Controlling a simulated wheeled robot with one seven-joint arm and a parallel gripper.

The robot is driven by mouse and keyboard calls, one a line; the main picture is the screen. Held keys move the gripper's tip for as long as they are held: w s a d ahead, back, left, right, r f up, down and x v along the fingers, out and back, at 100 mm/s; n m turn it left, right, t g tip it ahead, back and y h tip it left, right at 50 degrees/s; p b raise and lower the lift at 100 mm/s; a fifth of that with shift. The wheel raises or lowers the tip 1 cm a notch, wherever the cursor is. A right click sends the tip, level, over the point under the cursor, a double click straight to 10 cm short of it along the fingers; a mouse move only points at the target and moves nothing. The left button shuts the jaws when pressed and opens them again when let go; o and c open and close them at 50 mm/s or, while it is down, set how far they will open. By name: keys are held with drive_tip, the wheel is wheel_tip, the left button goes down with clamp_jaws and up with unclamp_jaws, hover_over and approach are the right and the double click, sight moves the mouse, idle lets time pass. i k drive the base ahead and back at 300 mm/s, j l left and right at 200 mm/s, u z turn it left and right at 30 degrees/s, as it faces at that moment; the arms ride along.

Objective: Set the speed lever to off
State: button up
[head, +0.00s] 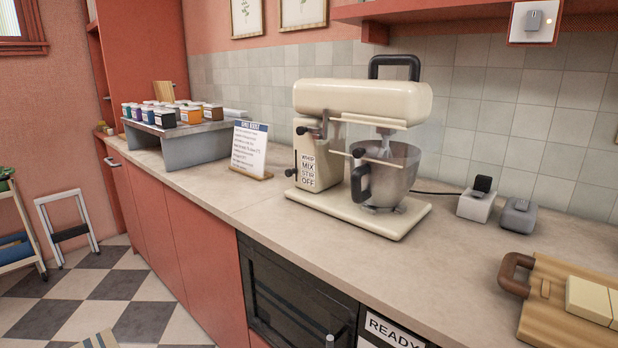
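A cream stand mixer (362,98) stands on the counter in the head view, with its head level over a clear bowl (392,180). On the left of its column is a label panel (308,168) reading, from top to bottom, what looks like WHIP, MIX, STIR, OFF. A small black lever knob (290,172) sticks out left of the panel, beside a dark upright slot. It sits around the lower middle of the label, near STIR; its exact setting is too small to tell. Another dark knob (303,130) sits higher, under the mixer head. My gripper is not in view.
A sign card (249,148) stands left of the mixer, and a grey riser (190,143) with several small jars is farther left. The counter front (300,235) before the mixer is clear.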

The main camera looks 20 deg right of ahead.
sight(288, 173)
drive_tip(key=i+j, duration=0.25)
drive_tip(key=j, duration=0.15)
drive_tip(key=i+j+z, duration=0.1)
drive_tip(key=i+j, duration=0.45)
drive_tip(key=j, duration=0.3)
drive_tip(key=i+j+z, duration=0.1)
drive_tip(key=i+j, duration=0.15)
drive_tip(key=j, duration=0.15)
